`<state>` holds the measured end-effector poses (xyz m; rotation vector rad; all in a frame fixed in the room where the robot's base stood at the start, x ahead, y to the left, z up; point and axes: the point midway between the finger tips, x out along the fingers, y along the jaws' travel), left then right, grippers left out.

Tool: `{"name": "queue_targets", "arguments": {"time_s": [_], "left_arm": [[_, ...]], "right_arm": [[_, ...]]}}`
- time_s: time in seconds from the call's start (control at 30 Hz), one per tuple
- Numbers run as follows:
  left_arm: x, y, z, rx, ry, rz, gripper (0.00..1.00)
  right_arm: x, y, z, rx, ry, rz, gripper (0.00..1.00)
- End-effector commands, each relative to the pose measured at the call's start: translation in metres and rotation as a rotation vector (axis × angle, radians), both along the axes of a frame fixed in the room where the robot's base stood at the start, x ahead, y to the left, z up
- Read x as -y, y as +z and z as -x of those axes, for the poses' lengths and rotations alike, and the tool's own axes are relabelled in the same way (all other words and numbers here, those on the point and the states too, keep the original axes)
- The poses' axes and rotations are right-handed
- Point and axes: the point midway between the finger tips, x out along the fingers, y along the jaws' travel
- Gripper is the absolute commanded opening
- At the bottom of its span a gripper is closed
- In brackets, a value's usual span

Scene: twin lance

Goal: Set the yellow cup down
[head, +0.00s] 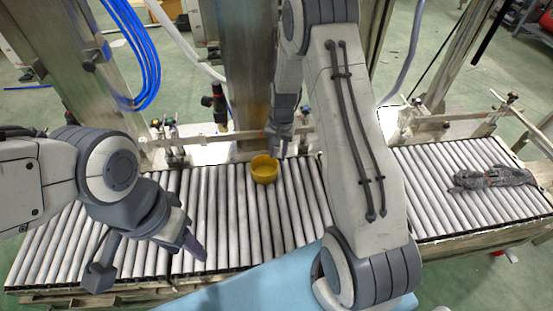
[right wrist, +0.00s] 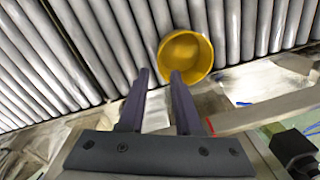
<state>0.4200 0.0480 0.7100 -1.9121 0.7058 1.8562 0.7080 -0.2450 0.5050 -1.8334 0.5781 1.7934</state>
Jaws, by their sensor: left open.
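My right gripper (head: 280,148) is at the cup's upper right. In its wrist view the fingers (right wrist: 158,73) have a clear gap, and one fingertip overlaps the cup's near rim. I cannot tell whether it touches. My left gripper (head: 150,266) is open and empty over the left front of the rollers.
A dark grey object (head: 492,178) lies on the right roller section. A metal post (head: 248,75) and a rail with fittings stand behind the conveyor. A light blue surface (head: 240,284) is at the front. Rollers left of the cup are clear.

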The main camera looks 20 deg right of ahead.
Motion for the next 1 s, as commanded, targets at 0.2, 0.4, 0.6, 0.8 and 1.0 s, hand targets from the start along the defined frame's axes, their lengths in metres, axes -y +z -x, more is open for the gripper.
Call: {"name": "queue_targets", "arguments": {"time_s": [0.2, 0.4, 0.6, 0.8, 1.0], "left_arm": [[0.0, 0.01, 0.0, 0.0, 0.0, 0.0, 0.5], [0.0, 0.01, 0.0, 0.0, 0.0, 0.0, 0.5], [0.0, 0.01, 0.0, 0.0, 0.0, 0.0, 0.5], [0.0, 0.01, 0.0, 0.0, 0.0, 0.0, 0.5], [0.0, 0.01, 0.0, 0.0, 0.0, 0.0, 0.5]], "right_arm": [[0.0, 0.026, 0.001, -0.001, 0.002, -0.001, 0.33], [-0.043, 0.065, 0.013, 0.011, 0.145, 0.0, 0.33], [-0.13, 0.136, 0.073, 0.028, 0.49, -0.002, 0.33], [-0.186, 0.187, 0.164, 0.041, 0.852, -0.005, 0.33], [-0.2, 0.21, 0.247, 0.053, 1.153, -0.008, 0.33]]}}
